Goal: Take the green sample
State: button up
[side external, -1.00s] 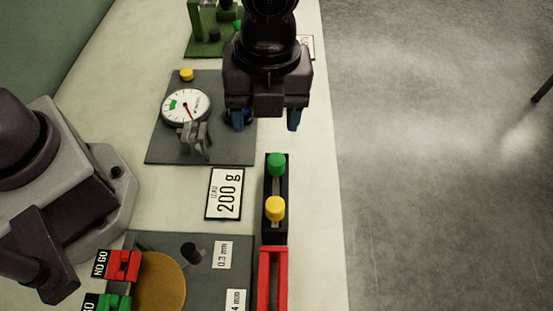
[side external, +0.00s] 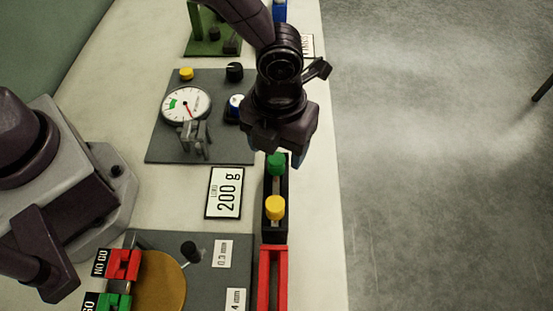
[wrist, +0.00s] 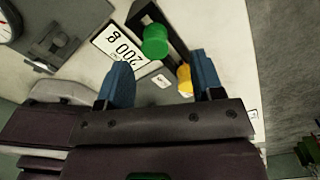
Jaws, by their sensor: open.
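The green sample (side external: 276,163) is a small green knob-shaped piece standing in a black rack (side external: 268,236). A yellow sample (side external: 275,208) stands in the same rack, nearer the camera. My gripper (side external: 279,152) is just behind and above the green sample in the side view, and its fingers are mostly hidden there. In the wrist view my gripper (wrist: 160,82) shows two blue fingers spread apart with nothing held. The green sample (wrist: 155,41) appears beyond the fingertips, between their lines. The yellow sample (wrist: 184,80) is partly covered by the right finger.
A "200 g" card (side external: 224,193) lies left of the rack. A grey plate with a dial gauge (side external: 186,107) is behind it. A red holder (side external: 272,280) adjoins the rack's near end. The table edge and open floor (side external: 440,180) are to the right.

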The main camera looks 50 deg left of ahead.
aim_at(276, 159)
jog(key=f, duration=0.4)
jog(key=shift+a+f, duration=0.3)
jog(key=shift+f, duration=0.05)
jog(key=c, duration=1)
jog(key=shift+r, duration=0.1)
